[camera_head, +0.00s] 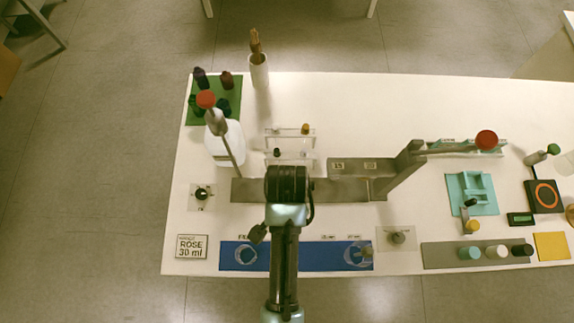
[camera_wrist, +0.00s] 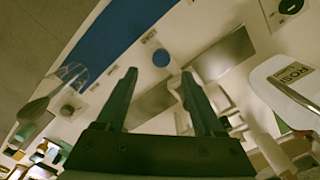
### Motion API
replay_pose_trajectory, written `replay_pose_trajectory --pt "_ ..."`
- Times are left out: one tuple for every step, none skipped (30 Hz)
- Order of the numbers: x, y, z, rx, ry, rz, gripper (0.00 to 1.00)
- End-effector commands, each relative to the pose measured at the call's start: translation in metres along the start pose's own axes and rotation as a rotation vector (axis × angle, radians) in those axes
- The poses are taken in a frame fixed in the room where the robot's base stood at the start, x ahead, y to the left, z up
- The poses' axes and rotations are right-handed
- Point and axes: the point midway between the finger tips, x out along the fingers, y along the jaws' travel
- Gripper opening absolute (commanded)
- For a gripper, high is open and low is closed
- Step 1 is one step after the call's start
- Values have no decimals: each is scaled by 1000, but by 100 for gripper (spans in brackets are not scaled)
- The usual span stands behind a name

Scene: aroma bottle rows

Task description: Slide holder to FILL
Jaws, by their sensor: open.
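The blue track (camera_head: 310,257) runs along the table's front edge. In the wrist view a clear holder (camera_wrist: 73,72) shows at the lower end of the blue strip. My gripper (camera_wrist: 158,73) is open with nothing between its fingers.
A white pump bottle (camera_head: 228,148) with a red top stands behind the track at left. A grey rail (camera_head: 250,190) and a raised lever arm (camera_head: 405,165) lie behind it. A knob (camera_head: 397,237) is right of the track. Several coloured caps stand farther right.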

Motion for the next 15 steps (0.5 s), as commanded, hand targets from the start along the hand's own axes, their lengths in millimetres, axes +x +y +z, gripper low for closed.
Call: replay_pose_trajectory --pt "12 1 1 0 -4 3 70" --pt "18 1 0 0 -3 2 70" --pt "26 1 0 0 -2 2 70" --pt "32 1 0 0 -2 2 70" --pt "38 0 0 0 -1 2 70" --pt "45 0 0 0 -1 1 70" --pt "50 1 0 0 -1 1 70" --pt "54 0 0 0 0 0 70" --pt "59 0 0 0 0 0 70" --pt "62 0 -1 0 0 0 70" --pt "65 0 -1 0 1 -1 70" --pt "68 0 -1 0 1 -1 70" --pt "70 0 -1 0 1 -1 70" --pt "71 0 -1 0 1 -1 70" --pt "72 0 -1 0 2 -2 70"
